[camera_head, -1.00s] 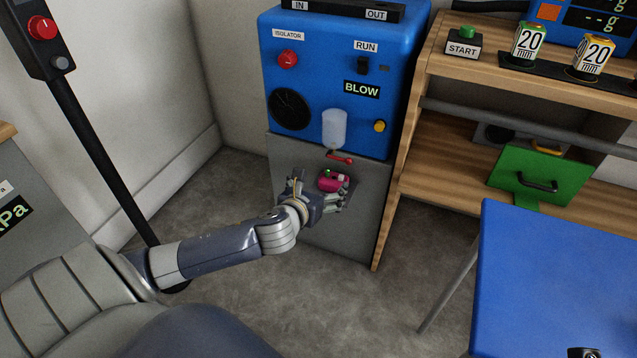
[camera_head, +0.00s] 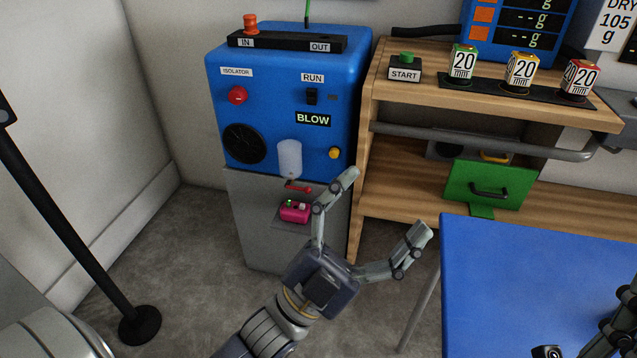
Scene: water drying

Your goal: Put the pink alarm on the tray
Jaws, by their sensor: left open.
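The pink alarm (camera_head: 296,212) is a small box with a green light on top. A dark jointed part at the right edge, probably my right gripper (camera_head: 622,318), is cut off by the frame.
The blue machine (camera_head: 285,75) stands above the grey cabinet. A wooden shelf unit (camera_head: 400,150) with a green-fronted drawer (camera_head: 490,183) is to its right. A blue table (camera_head: 500,270) fills the lower right. A black post (camera_head: 70,220) stands at left on open grey floor.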

